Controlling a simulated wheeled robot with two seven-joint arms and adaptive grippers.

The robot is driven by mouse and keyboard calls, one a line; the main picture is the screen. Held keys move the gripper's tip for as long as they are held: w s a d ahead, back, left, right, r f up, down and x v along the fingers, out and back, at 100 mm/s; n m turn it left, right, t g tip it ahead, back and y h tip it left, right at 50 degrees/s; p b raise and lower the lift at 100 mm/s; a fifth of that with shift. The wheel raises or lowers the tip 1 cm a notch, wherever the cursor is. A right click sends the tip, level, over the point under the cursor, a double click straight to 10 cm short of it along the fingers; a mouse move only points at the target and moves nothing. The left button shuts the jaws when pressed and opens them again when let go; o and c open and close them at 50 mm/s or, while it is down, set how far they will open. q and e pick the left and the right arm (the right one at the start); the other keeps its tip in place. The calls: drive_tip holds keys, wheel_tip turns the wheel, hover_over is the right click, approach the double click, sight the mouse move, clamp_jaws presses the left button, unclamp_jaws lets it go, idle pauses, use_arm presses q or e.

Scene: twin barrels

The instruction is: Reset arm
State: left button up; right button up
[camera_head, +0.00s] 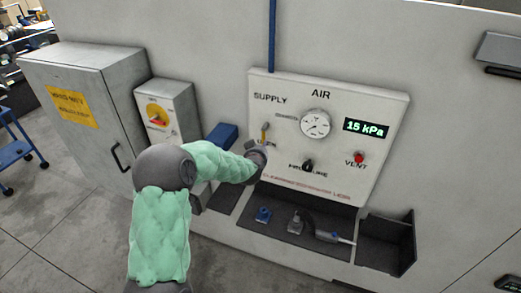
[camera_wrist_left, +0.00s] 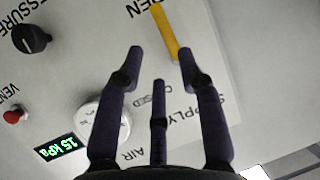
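My left arm, in a mint-green padded sleeve, reaches across the head view to the air panel (camera_head: 349,92). My left gripper (camera_head: 266,147) is at the panel's left edge, just below the yellow supply lever (camera_head: 265,133). In the left wrist view the three dark fingers of the left gripper (camera_wrist_left: 162,57) are spread apart with nothing between them. The yellow lever (camera_wrist_left: 166,32) shows beyond the fingertips, near the right finger; I cannot tell whether they touch. The display (camera_head: 366,128) reads 15 kPa. My right gripper is not in view.
A dial gauge (camera_head: 315,124), a black pressure knob (camera_head: 308,165) and a red vent button (camera_head: 359,158) are on the panel. Below, a dark tray (camera_head: 280,230) holds several fittings, with an open bin (camera_head: 388,243) beside it. Grey cabinets (camera_head: 80,105) stand left.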

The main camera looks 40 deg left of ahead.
use_arm(q)
drive_tip(key=shift+s+d, duration=0.1)
drive_tip(key=shift+s, duration=0.05)
idle(0.5)
drive_tip(key=s+d+f+m+g+h+b, duration=0.1)
drive_tip(key=s+d+f+g+h+b, duration=0.15)
drive_tip(key=d+f+b, duration=0.8)
drive_tip(key=s+d+f+g+h+b, duration=0.1)
drive_tip(key=s+d+f+h, duration=0.3)
drive_tip(key=f, duration=1.3)
drive_tip(key=s+d+f+m+g+h+b, duration=0.15)
drive_tip(key=d+f+b, duration=0.35)
drive_tip(key=d+f, duration=0.65)
drive_tip(key=s+d+f+g+h+b, duration=0.1)
drive_tip(key=s+d+f+g+b, duration=0.1)
drive_tip(key=s+d+f+b, duration=0.2)
drive_tip(key=s+d+f+g+b, duration=0.2)
drive_tip(key=s+d+f+b, duration=0.3)
drive_tip(key=s+f, duration=0.5)
drive_tip(key=s+d+f+g+h+b, duration=0.1)
drive_tip(key=s+d+f+b, duration=0.3)
drive_tip(key=s+f, duration=0.4)
wheel_tip(320, 180, down, 3)
drive_tip(key=shift+d+m+g+h, duration=0.3)
drive_tip(key=shift+d+m+g, duration=0.05)
drive_tip(key=shift+d+g, duration=0.35)
